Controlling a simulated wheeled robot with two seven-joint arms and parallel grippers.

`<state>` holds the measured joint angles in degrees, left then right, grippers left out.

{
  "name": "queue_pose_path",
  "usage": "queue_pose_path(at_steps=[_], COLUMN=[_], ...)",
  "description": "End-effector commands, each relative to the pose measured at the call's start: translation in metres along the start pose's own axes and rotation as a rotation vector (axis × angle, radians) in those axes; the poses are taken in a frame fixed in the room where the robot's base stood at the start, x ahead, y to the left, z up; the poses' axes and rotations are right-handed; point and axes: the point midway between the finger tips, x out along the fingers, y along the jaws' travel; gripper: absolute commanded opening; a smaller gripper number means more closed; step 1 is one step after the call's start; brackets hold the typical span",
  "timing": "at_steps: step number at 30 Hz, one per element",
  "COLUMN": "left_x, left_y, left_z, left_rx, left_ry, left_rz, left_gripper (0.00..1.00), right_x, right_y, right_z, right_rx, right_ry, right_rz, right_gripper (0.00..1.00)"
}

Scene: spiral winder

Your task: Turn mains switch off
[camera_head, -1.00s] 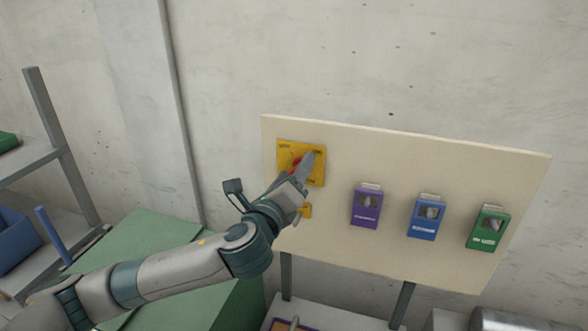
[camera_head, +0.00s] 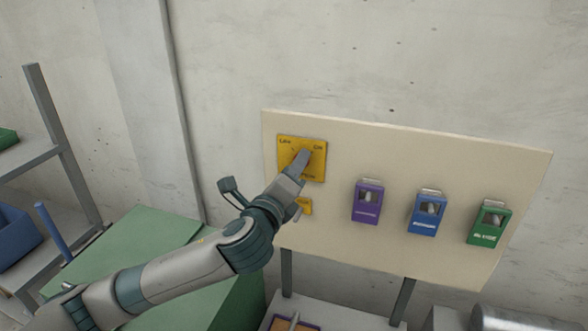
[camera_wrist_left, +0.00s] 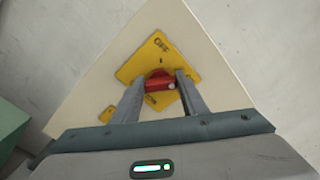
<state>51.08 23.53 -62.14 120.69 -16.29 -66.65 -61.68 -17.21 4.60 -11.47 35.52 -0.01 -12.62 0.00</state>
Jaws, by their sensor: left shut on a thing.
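The mains switch is a yellow plate (camera_head: 317,168) at the upper left of a cream board. Its red knob (camera_wrist_left: 157,80) shows in the wrist view, between my fingers. The word OFF is printed near the plate's upper corner there; other lettering is partly covered. My left gripper (camera_wrist_left: 160,84) is shut on the red knob, one finger on each side. In the head view, my left gripper (camera_head: 303,156) lies over the plate and hides the knob. The knob's exact pointing direction is hard to tell. My right gripper is in neither view.
Purple (camera_head: 367,203), blue (camera_head: 426,217) and green (camera_head: 489,224) boxes are mounted to the right on the cream board (camera_head: 400,160). A smaller yellow tag (camera_head: 305,207) sits below the plate. A grey shelf (camera_head: 50,150) stands at the left, beside a green surface (camera_head: 135,245).

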Motion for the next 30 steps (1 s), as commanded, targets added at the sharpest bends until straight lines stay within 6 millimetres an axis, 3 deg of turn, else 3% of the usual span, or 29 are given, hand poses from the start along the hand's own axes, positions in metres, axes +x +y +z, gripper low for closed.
queue_pose_path(at_steps=[13, 30], left_x=[0.0001, 0.0002], left_y=[0.0025, 0.0035], left_z=[-0.0011, -0.0016], left_rx=[-0.4, -0.942], left_ry=[0.0, -0.001], left_rz=[0.0, 0.0], left_gripper=[0.17, 0.17], right_x=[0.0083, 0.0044], right_y=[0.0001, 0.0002], right_z=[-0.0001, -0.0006], right_rx=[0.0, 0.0], right_ry=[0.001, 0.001], right_rz=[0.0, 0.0], right_gripper=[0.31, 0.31])
